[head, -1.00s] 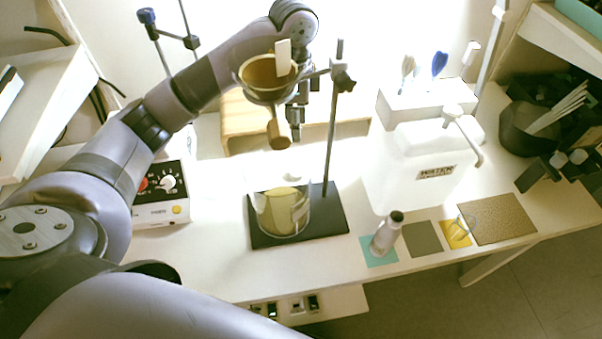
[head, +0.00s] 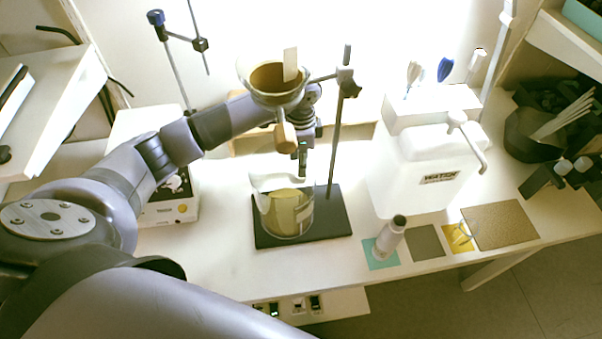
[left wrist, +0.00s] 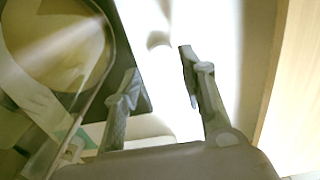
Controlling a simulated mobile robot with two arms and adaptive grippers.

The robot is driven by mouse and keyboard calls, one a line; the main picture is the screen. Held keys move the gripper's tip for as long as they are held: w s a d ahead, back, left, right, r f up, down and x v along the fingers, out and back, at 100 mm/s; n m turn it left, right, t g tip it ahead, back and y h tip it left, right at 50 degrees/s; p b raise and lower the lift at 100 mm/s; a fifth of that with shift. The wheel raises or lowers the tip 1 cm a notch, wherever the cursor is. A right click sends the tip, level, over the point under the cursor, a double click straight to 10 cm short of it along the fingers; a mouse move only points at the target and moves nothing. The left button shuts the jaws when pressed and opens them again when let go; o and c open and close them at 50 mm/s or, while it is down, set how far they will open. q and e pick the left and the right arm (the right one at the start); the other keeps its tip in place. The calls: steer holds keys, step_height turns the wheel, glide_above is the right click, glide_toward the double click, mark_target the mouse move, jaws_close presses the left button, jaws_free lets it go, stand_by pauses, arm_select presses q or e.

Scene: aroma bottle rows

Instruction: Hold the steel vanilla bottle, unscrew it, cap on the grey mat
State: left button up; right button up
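The steel bottle (head: 388,240) stands at the front of the bench on a teal mat (head: 380,262), looking slightly tilted in the head view. Its darker top (head: 399,221) is in place. The grey mat (head: 426,243) lies just right of it, bare. My left gripper (head: 303,158) is behind the funnel and above the beaker, partly hidden, well left of and behind the bottle. In the left wrist view its two fingers (left wrist: 159,62) are spread with nothing between them. My right gripper is in neither view.
A stand rod (head: 339,130) holds a funnel (head: 273,80) over a beaker (head: 287,212) on a dark base (head: 334,226). A white canister (head: 415,180) stands behind the bottle. A yellow mat (head: 457,238) and brown mat (head: 503,224) lie to the right. The bench's front edge is close.

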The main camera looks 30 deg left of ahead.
arm_select(q)
step_height(320, 180, down, 5)
steer(key=shift+w+p, duration=0.15)
steer(key=shift+p, duration=0.15)
steer(key=shift+c, duration=0.4)
steer(key=c, duration=0.5)
steer(key=shift+r, duration=0.1)
steer(key=shift+r, duration=0.6)
step_height(320, 180, up, 17)
steer(key=shift+f+b, duration=0.15)
steer(key=shift+b, duration=0.3)
